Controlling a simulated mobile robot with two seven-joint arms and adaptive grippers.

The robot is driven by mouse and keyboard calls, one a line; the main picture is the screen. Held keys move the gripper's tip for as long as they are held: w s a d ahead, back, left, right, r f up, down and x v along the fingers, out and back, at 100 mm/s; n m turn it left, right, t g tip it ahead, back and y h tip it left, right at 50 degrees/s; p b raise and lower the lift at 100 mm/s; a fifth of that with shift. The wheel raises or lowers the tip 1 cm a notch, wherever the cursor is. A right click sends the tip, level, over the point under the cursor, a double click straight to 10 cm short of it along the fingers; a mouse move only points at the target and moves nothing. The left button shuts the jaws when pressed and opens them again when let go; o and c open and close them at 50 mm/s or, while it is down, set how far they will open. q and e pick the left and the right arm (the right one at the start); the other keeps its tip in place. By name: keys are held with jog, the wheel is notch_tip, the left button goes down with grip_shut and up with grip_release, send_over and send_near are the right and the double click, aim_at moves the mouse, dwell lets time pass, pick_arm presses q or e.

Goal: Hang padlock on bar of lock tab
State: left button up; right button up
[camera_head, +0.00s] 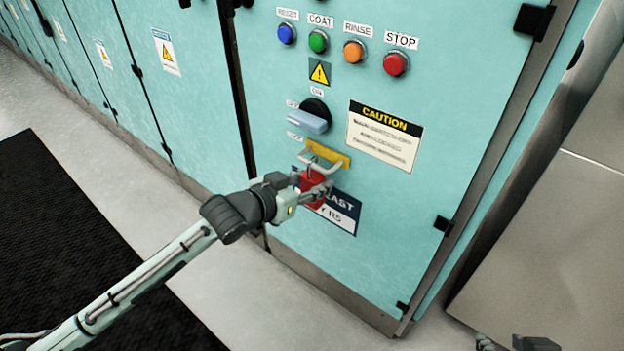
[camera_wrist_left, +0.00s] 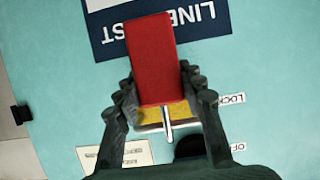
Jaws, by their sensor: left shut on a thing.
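The red padlock (camera_head: 312,188) is in my left gripper (camera_head: 310,189), just below the yellow lock tab (camera_head: 329,153) on the teal cabinet. The tab has a light metal bar (camera_head: 322,163) at its front. The padlock's metal shackle points up towards the bar; I cannot tell whether it is around the bar or only in front of it. In the left wrist view the red body (camera_wrist_left: 152,58) sits between the two dark fingers of my left gripper (camera_wrist_left: 157,92), with the shackle (camera_wrist_left: 167,124) in front of the yellow tab (camera_wrist_left: 150,116). My right gripper (camera_head: 515,343) shows only partly at the bottom edge.
Above the tab is a rotary switch with a light blue handle (camera_head: 308,117). Higher up are several coloured buttons, including a red one (camera_head: 395,64). A caution sign (camera_head: 384,135) is right of the tab, and a dark blue label (camera_head: 340,210) is behind the padlock.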

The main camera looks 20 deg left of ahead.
pick_arm(q)
jog(key=o, duration=1.3)
jog(key=v, duration=1.2)
jog(key=s+a+f+n+g+y+p, duration=0.1)
jog(key=s+a+f+g+y+p, duration=0.15)
jog(key=f, duration=0.35)
jog(key=s+a+f+n+g+y+p, duration=0.1)
jog(key=s+a+f+g+y+p, duration=0.1)
jog(key=a+f, duration=0.3)
jog(key=s+f+g, duration=0.1)
jog(key=s+f, duration=0.2)
jog(key=s+f+g+y+p, duration=0.1)
jog(key=s+f+g, duration=0.1)
jog(key=s+f, duration=0.2)
jog(key=s+d+f+g, duration=0.1)
jog(key=s+f+g, duration=0.1)
jog(key=s+f, duration=0.1)
jog(key=shift+s+d+f+y, duration=0.1)
jog(key=shift+s+f+y, duration=0.15)
jog(key=shift+s+f, duration=0.15)
pick_arm(e)
jog(key=s+d+f+g, duration=0.2)
jog(key=f, duration=0.4)
jog(key=s+d+f+g+h, duration=0.1)
jog(key=s+d+f+g, duration=0.1)
jog(key=f, duration=0.4)
jog(key=shift+s+d+m+g, duration=0.3)
jog(key=shift+s+d+m, duration=0.1)
jog(key=shift+d, duration=0.1)
